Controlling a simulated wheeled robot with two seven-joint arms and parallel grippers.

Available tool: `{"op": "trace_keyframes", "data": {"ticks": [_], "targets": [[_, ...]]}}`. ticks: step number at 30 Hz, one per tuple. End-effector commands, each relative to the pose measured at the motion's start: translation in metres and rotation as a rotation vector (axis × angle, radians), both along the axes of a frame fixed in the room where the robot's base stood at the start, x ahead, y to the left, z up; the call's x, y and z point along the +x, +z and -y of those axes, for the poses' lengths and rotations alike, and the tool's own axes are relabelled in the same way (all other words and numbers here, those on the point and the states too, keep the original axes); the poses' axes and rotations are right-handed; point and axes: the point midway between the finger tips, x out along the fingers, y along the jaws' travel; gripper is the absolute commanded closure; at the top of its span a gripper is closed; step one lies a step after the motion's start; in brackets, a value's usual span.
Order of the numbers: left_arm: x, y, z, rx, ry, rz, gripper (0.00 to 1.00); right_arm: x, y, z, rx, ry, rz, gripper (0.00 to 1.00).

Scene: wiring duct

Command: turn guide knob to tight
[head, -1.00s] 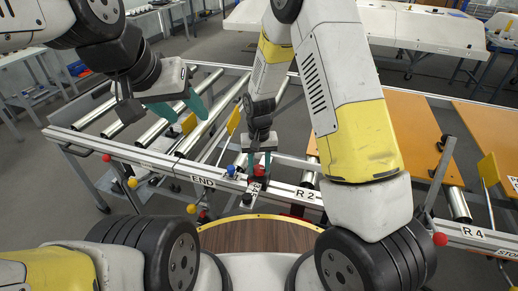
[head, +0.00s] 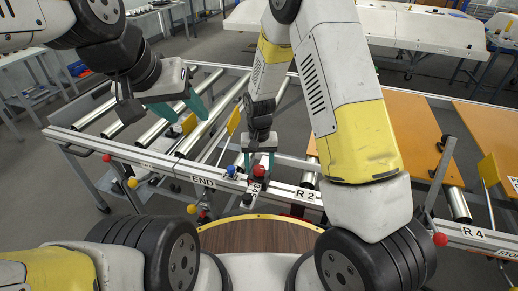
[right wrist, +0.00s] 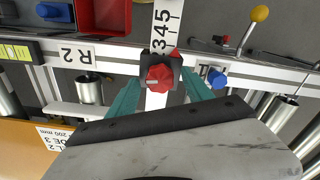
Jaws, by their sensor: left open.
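The red guide knob (right wrist: 160,78) sits on a black block over the white numbered scale, which is marked 2345 in the right wrist view. It also shows on the rail in the head view (head: 259,170). My right gripper (right wrist: 158,88) is open, with one teal finger on each side of the knob and a gap to it on both sides. In the head view my right gripper (head: 259,164) points down over the knob. My left gripper (head: 182,107) is open and empty, above the rollers at the left, away from the knob.
A blue knob (right wrist: 216,77) stands close beside the right gripper's finger. A yellow ball-ended lever (right wrist: 259,14) and a red bin (right wrist: 103,16) lie farther along. The rail (head: 150,157) carries END and R 2 labels. Rollers fill the frame behind it.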

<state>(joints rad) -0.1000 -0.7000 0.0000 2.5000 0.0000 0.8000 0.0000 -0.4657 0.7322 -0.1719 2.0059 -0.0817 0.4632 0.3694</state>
Motion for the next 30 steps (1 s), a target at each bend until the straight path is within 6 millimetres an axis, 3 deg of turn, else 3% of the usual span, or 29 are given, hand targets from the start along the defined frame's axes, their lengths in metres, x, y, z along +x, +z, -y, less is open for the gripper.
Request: {"op": "trace_keyframes", "data": {"ticks": [5, 18, 30], "targets": [[0.000, 0.000, 0.000, 0.000, 0.000, 0.000, 0.50, 0.000, 0.005, 0.000, 0.000, 0.000, 0.000, 0.41], [0.000, 0.000, 0.000, 0.000, 0.000, 0.000, 0.50, 0.001, 0.071, 0.000, 0.001, 0.000, 0.002, 0.41], [0.000, 0.000, 0.000, 0.000, 0.000, 0.000, 0.50, 0.000, 0.078, 0.000, 0.000, 0.000, 0.000, 0.41]]}}
